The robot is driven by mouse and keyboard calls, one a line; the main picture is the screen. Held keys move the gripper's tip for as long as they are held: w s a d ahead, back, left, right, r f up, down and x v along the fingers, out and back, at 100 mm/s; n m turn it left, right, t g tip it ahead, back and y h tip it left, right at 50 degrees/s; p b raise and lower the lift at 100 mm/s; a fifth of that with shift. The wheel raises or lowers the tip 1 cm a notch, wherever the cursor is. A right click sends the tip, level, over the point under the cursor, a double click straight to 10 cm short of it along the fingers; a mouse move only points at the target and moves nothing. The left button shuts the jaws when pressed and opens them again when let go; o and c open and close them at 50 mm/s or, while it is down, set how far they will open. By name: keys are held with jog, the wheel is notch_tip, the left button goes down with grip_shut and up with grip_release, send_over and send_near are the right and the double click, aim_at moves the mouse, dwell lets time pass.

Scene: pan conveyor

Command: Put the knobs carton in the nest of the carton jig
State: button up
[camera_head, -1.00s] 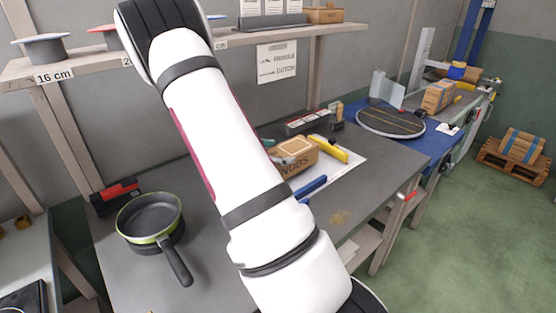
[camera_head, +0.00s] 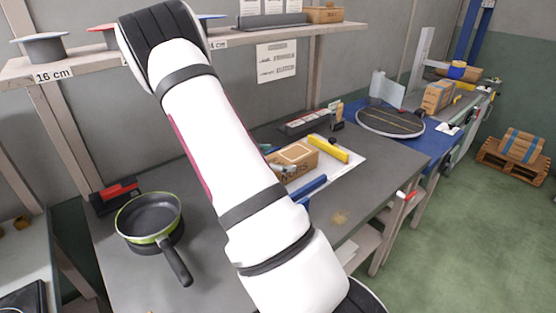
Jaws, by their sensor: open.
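The knobs carton (camera_head: 299,154) is a brown box with dark lettering on its near side, on the bench behind my arm. My white arm covers its left and lower parts. The carton jig (camera_head: 345,170) shows as a pale plate with a yellow bar (camera_head: 329,149) behind and to the right of the carton and a blue bar (camera_head: 310,188) in front. I cannot tell whether the carton is seated in the nest. A small greyish shape at the carton's left edge is too hidden to identify. My gripper is hidden behind my arm.
A green-rimmed pan (camera_head: 150,216) stands at the bench's left, its handle toward the front. A red and black tool (camera_head: 117,195) lies behind it. A dark round plate (camera_head: 390,121) is on the blue surface at right. The front right of the bench is mostly clear.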

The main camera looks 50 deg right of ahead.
jog(key=w+a+r+n+t+y, duration=0.25)
jog(key=w+a+r+t, duration=0.35)
jog(key=a, duration=0.4)
jog(key=w+a+r+n+t+y, duration=0.25)
jog(key=w+a+r+t, duration=0.25)
jog(key=w+a+r, duration=0.5)
jog(key=s+a+r+n+t+y, duration=0.1)
jog(key=s+a+r+n+y, duration=0.15)
jog(key=a, duration=0.45)
jog(key=s+a+r+n+t+y, duration=0.1)
jog(key=a+r+n+y, duration=0.1)
jog(key=a+n+y, duration=0.35)
jog(key=s+a+r+n+g+y, duration=0.2)
jog(key=s+a+n+y, duration=0.15)
jog(key=s+a, duration=0.85)
jog(key=s+d+f+n+g+h, duration=0.1)
jog(key=s+f+n+g, duration=0.1)
jog(key=s, duration=0.8)
jog(key=s+d+f+n+g+h, duration=0.2)
jog(key=s+g, duration=0.1)
jog(key=s, duration=0.8)
jog(key=shift+d, duration=0.2)
